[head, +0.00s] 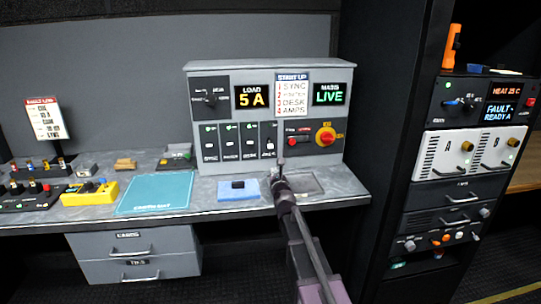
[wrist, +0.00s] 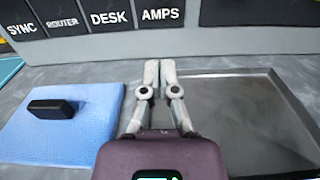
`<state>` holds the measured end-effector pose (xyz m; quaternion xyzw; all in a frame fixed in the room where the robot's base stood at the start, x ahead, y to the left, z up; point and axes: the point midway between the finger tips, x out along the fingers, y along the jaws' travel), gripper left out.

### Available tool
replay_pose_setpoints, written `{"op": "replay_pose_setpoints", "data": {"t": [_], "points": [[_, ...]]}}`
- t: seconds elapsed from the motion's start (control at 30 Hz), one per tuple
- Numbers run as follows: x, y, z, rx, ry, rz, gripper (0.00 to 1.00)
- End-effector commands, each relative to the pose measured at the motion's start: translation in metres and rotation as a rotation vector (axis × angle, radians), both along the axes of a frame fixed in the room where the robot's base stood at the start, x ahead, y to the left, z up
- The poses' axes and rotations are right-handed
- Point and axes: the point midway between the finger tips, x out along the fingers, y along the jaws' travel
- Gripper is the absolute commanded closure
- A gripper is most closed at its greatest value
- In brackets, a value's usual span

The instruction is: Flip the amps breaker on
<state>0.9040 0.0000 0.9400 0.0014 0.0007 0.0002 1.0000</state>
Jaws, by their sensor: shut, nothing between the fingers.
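The amps breaker (head: 268,137) is the rightmost of a row of black breakers on the grey power panel. The wrist view shows only its lower part, with the AMPS label (wrist: 163,14). Its lever position is too small to tell in the head view. My gripper (head: 280,167) is in front of the panel, just below and slightly right of this breaker. In the wrist view my gripper (wrist: 160,70) has its fingers together and empty, pointing at the panel base below the AMPS label. They look apart from the breaker.
The panel also has a load display (head: 252,97) reading 5 A, a mains display (head: 328,95) reading LIVE and a red knob (head: 326,137). A blue pad (wrist: 70,130) with a black block (wrist: 52,108) lies left of my gripper, and a grey tray (wrist: 245,110) lies right.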

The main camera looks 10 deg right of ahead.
Motion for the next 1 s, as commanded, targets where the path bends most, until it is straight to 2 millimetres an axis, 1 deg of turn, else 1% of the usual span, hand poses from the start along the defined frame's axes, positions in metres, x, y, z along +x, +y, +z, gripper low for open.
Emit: {"op": "replay_pose_setpoints", "data": {"t": [0.27,0.43,0.57,1.0], "points": [[0.006,0.001,0.000,-0.002,0.001,0.002,1.00],[0.020,0.001,0.000,-0.002,0.001,0.002,1.00],[0.037,0.001,0.000,-0.002,0.001,0.002,1.00],[0.104,0.001,-0.001,-0.002,0.001,0.002,1.00]]}}
